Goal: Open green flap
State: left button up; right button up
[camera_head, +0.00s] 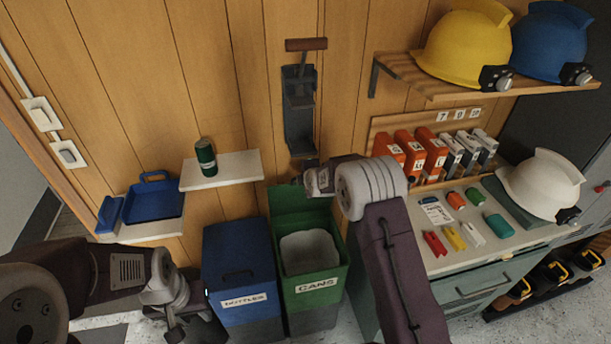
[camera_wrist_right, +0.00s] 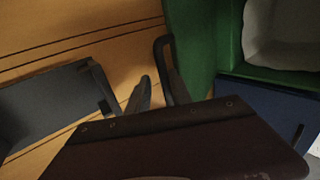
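The green bin (camera_head: 316,288), labelled CANS, stands by the wall with a grey liner showing inside. Its green flap (camera_head: 290,204) is raised upright at the back of the bin, and the opening is uncovered. In the right wrist view the flap (camera_wrist_right: 196,45) is beside my fingers, with a dark loop handle (camera_wrist_right: 158,48) on it. My right gripper (camera_wrist_right: 157,84) has its fingers apart, close to the handle; I see nothing held.
A blue bin (camera_head: 240,265) with its lid down stands directly left of the green one. A shelf (camera_head: 225,171) with a green can (camera_head: 206,157) is above it. A counter (camera_head: 450,255) with small items is at right.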

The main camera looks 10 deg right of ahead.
jog(key=shift+s+f, duration=0.2)
jog(key=b+v, duration=0.1)
jog(key=v, duration=0.8)
jog(key=shift+w+r, duration=0.15)
jog(key=shift+w, duration=0.05)
jog(key=shift+r, duration=0.15)
notch_tip(320, 180, up, 4)
jog(key=s+d, duration=0.2)
jog(key=s+f+m+g, duration=0.3)
jog(key=s+m, duration=0.3)
jog(key=s, duration=0.4)
jog(key=s+f+m+g, duration=0.3)
jog(key=s+f+m, duration=0.2)
jog(key=s, duration=0.5)
jog(key=s+f+m+g, duration=0.3)
jog(key=s+m, duration=0.4)
jog(key=s, duration=0.3)
jog(key=shift+d+f+m+g, duration=0.4)
jog(key=shift+d+f, duration=0.05)
